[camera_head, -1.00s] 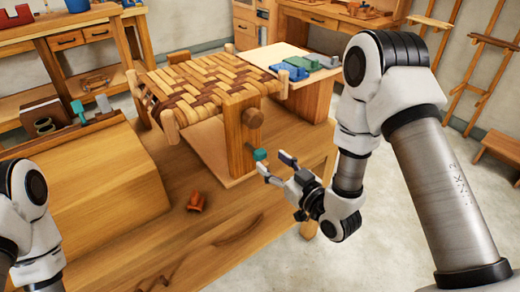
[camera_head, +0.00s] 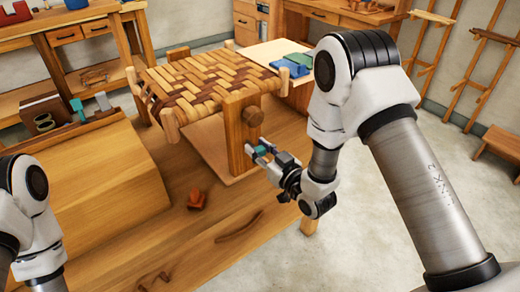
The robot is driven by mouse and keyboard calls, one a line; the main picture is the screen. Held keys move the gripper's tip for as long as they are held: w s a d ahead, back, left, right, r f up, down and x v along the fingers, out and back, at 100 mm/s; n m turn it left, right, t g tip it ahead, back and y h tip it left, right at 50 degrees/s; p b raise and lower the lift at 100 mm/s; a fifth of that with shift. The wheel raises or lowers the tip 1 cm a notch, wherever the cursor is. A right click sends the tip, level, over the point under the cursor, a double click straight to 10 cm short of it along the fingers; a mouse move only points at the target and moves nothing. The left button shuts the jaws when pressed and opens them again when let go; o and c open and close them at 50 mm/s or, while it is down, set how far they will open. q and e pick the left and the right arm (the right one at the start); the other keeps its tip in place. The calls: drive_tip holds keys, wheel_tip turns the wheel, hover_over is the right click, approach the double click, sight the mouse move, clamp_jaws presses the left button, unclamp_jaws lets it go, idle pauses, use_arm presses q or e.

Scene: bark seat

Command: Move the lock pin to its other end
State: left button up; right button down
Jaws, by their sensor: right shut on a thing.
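The teal lock pin (camera_head: 260,151) is at the lower part of the wooden post of the seat frame. My right gripper (camera_head: 258,149) is shut on it, its fingers on both sides of the teal part, close to the post. Any part of the pin inside the post is hidden. A round wooden peg end (camera_head: 253,116) sticks out of the post above the pin. The woven bark seat (camera_head: 205,85) lies level on the frame. Of my left arm only links show at the left edge; its gripper is out of view.
An orange-brown small object (camera_head: 197,199) lies on the wooden workbench (camera_head: 185,245) in front of the frame. A sloped wooden block (camera_head: 100,175) stands at left. Blue and green items (camera_head: 293,65) lie on a pale board behind. The bench's front is mostly clear.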

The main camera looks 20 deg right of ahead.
drive_tip(key=shift+x, duration=1.15)
drive_tip(key=shift+r, duration=0.1)
drive_tip(key=c, duration=0.8)
unclamp_jaws()
drive_tip(key=shift+o, duration=0.2)
drive_tip(key=shift+w, duration=0.15)
drive_tip(key=v, duration=1.2)
